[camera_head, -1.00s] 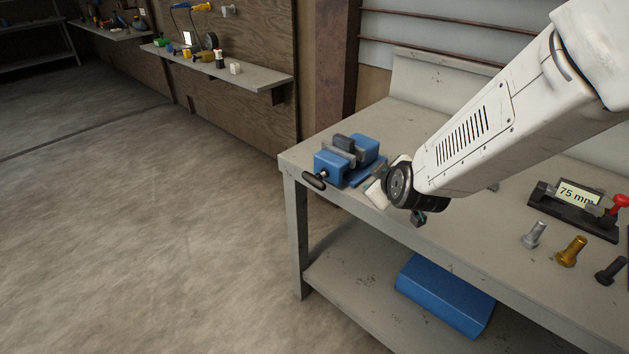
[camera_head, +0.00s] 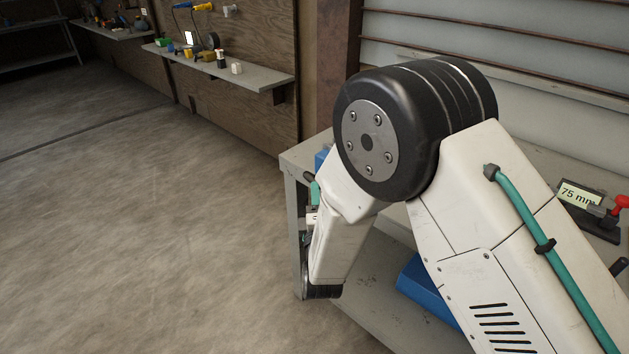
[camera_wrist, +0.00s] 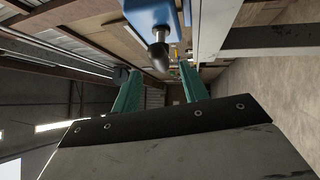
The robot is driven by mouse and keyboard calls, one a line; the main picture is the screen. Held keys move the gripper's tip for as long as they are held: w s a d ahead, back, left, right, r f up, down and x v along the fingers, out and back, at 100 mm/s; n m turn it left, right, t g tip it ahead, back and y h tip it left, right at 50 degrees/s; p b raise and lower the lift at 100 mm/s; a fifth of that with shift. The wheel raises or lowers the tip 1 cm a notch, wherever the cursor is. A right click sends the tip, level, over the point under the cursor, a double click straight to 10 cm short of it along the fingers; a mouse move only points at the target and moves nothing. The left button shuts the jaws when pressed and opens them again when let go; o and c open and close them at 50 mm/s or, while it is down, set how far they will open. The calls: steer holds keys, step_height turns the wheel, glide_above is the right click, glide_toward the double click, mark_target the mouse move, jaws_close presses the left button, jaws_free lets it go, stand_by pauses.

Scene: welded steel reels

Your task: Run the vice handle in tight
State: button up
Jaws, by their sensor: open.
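The blue vice (camera_head: 321,157) is on the left end of the bench, almost wholly hidden behind my arm in the head view. In the wrist view the vice body (camera_wrist: 148,14) is at the top, with its dark rounded handle (camera_wrist: 159,52) pointing towards the camera. My gripper (camera_wrist: 160,76) is open, its two teal fingers spread to either side below the handle in the picture. No contact between fingers and handle shows. In the head view the gripper is largely hidden by my arm, at the bench's left end.
The grey bench (camera_head: 292,160) carries a gauge reading 75 mm (camera_head: 580,196) at the right. A blue box (camera_head: 415,285) lies on the lower shelf. A wall shelf (camera_head: 262,79) holds small items. The floor left of the bench is clear.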

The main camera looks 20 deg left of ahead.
mark_target(315, 180)
steer(key=x, duration=0.6)
steer(key=shift+w, duration=0.1)
jaws_close()
